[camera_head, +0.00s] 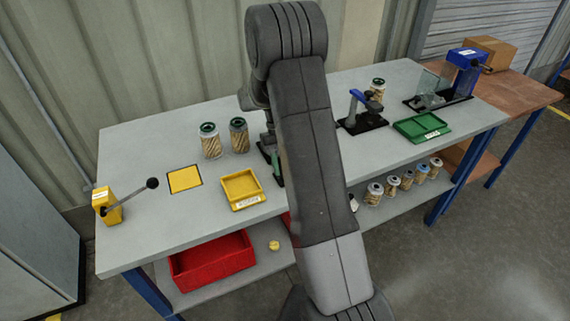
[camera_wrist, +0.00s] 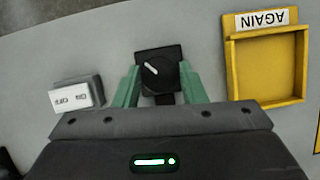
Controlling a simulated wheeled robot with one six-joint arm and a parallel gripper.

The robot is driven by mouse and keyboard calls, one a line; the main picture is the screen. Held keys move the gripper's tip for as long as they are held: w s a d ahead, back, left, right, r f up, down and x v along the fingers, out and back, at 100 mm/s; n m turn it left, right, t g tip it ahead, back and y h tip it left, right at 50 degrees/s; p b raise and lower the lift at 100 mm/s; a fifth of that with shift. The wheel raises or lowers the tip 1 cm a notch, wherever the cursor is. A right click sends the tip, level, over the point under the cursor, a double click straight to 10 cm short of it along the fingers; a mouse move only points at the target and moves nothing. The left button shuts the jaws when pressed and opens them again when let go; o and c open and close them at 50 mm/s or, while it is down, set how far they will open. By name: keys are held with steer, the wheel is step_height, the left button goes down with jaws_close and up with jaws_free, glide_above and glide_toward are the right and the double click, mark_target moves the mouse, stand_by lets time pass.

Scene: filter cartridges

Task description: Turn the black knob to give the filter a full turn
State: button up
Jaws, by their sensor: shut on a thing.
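The black knob (camera_wrist: 158,71) sits on a dark square plate near the top middle of the wrist view. Its white pointer line slants toward the upper left. My gripper (camera_wrist: 160,82) is shut on the knob, with one green finger on each side of it. In the head view my arm hides the knob and most of my gripper. I cannot tell which filter, if any, is under the knob's drive.
In the head view, jars with green lids (camera_head: 210,141), a yellow lever box (camera_head: 107,205) and a green tray (camera_head: 421,127) stand on the bench.

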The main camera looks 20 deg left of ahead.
steer(key=n+t, duration=0.1)
steer(key=n, duration=0.1)
steer(key=n+t+h, duration=0.1)
steer(key=n, duration=0.2)
steer(key=shift+s+a+n, duration=0.1)
steer(key=shift+s+n, duration=0.05)
steer(key=shift+n, duration=0.15)
steer(key=shift+s+n+t+b, duration=0.1)
steer(key=shift+n+t+b, duration=0.55)
steer(key=shift+n, duration=1.55)
steer(key=shift+t, duration=0.25)
steer(key=o, duration=1)
steer(key=shift+r, duration=0.1)
steer(key=v, duration=1.3)
steer(key=shift+a+r, duration=0.25)
steer(key=shift+a, duration=0.05)
steer(key=shift+f, duration=0.1)
